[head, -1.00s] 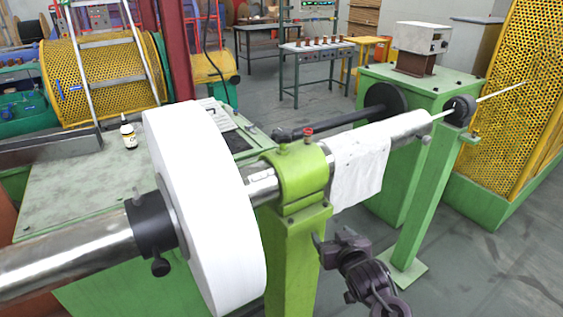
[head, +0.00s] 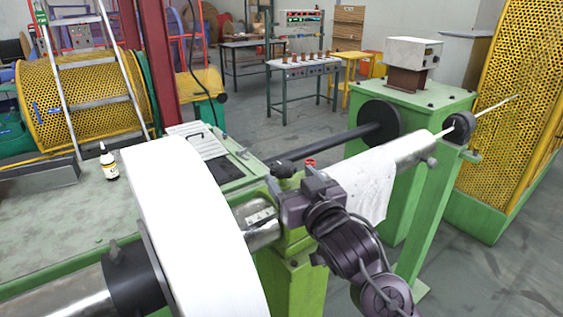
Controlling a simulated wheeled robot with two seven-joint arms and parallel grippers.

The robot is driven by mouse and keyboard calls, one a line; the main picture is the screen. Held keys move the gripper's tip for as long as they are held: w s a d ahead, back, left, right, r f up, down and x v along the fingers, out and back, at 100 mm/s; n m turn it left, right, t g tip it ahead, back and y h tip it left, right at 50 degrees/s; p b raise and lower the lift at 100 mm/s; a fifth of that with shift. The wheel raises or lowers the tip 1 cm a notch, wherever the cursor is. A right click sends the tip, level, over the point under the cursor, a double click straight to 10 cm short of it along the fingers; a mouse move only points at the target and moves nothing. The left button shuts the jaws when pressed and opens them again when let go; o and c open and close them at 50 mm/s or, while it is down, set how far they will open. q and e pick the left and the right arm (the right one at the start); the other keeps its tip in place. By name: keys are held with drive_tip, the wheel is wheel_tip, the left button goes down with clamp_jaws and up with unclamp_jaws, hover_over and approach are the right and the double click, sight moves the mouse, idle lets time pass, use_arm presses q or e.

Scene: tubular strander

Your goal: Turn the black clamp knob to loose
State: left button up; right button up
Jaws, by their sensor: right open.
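A black clamp collar (head: 133,279) sits around the steel shaft (head: 68,305) at the lower left, against the large white roll (head: 190,215). A small stub shows on its top; its underside is cut off by the frame. My right gripper (head: 288,186) is over the green bearing stand (head: 292,283), right of the white roll, and hides much of the bearing top. A small dark knob-like piece (head: 285,170) shows at its jaws; I cannot tell whether it is the clamp knob or whether they touch. The jaws are open. My left gripper is not in view.
A red cap (head: 310,163) shows just behind my right gripper. A white cloth (head: 366,185) hangs over the shaft to its right. A small bottle (head: 109,162) stands on the green bench (head: 50,215). The yellow mesh guard (head: 508,120) stands at the right.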

sight(288, 174)
drive_tip(key=p+x, duration=0.1)
drive_tip(key=x, duration=0.3)
drive_tip(key=shift+w+a, duration=0.2)
drive_tip(key=shift+w, duration=0.25)
drive_tip(key=c, duration=1)
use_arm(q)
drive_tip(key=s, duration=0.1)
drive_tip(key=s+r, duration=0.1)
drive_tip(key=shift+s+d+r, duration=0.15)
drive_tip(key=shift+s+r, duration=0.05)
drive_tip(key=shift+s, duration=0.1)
